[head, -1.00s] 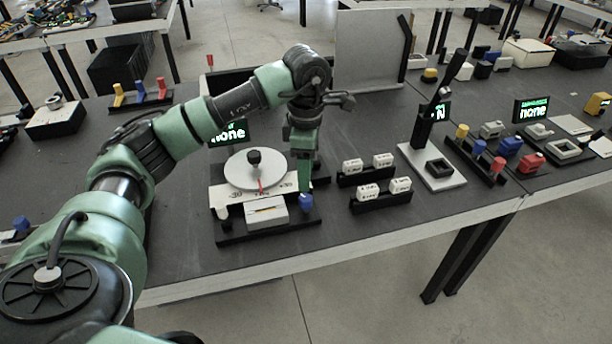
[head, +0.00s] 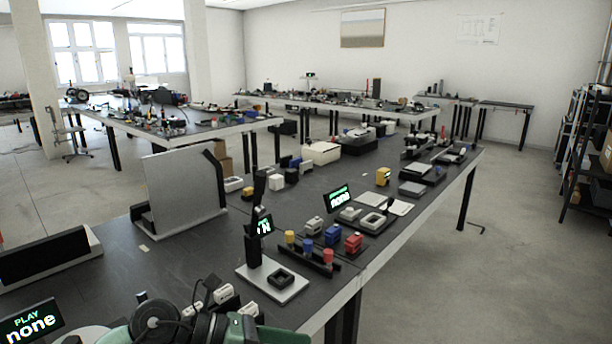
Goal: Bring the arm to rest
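My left arm (head: 262,333) shows only as a green and black section at the bottom edge of the head view, left of centre. It lies in front of the near table's edge and partly covers small white blocks (head: 222,294). The fingers of my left gripper are below the frame or hidden behind the arm, so I cannot see them. My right arm and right gripper are not in view.
The dark table (head: 110,262) carries a lit "none" sign (head: 30,322), an upright grey panel (head: 183,192), a black post on a white base (head: 272,280), and colored blocks (head: 332,234). A shelf (head: 588,150) stands at right.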

